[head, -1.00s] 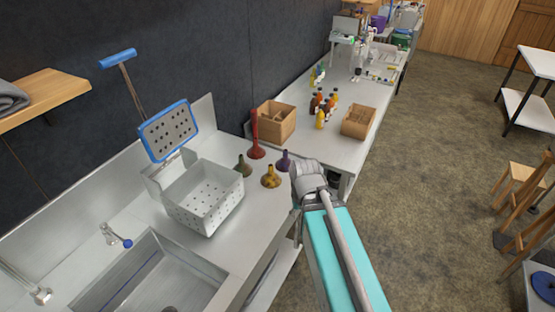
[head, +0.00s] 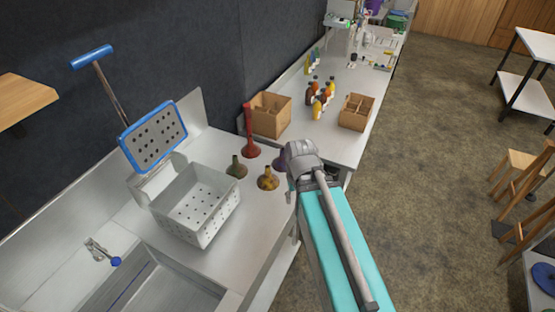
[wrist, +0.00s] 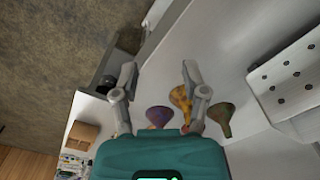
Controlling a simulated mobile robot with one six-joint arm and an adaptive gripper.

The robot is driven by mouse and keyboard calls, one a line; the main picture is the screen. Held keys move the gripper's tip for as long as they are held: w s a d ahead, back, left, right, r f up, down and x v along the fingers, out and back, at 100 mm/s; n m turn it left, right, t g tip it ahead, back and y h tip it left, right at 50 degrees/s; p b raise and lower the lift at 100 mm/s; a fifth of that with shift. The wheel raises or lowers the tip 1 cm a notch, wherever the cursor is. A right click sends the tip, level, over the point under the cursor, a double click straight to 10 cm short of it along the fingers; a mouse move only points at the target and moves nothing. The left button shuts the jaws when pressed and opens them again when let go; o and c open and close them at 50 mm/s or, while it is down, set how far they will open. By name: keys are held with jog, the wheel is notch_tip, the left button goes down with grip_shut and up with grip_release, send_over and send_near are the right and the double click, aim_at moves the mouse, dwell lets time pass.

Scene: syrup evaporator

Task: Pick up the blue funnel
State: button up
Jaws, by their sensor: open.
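No plainly blue funnel shows; the nearest in colour is a purple funnel (head: 280,161) on the steel counter, partly hidden behind my arm. In the wrist view the purple funnel (wrist: 159,116) lies just beyond my gripper's teal body, between the lines of the two fingers. A golden-yellow funnel (head: 268,179), an olive-green funnel (head: 237,167) and a tall red funnel (head: 250,143) stand close by. My gripper (wrist: 160,76) is open and empty, its fingers wide apart. In the head view my arm hides most of the gripper.
A perforated white basket (head: 197,210) stands left of the funnels, beside the sink (head: 150,286). Behind are a cardboard box (head: 270,115), several bottles (head: 317,105) and a second box (head: 356,112).

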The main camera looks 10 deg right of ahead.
jog(key=shift+w+d, duration=0.2)
jog(key=shift+d, duration=0.1)
jog(key=shift+o, duration=1.2)
notch_tip(320, 180, up, 6)
jog(key=m+p, duration=0.6)
jog(key=m, duration=1.1)
send_over(283, 149)
jog(key=shift+s+r, duration=0.15)
notch_tip(283, 149, down, 9)
jog(key=b, duration=0.8)
jog(key=shift+r, duration=0.15)
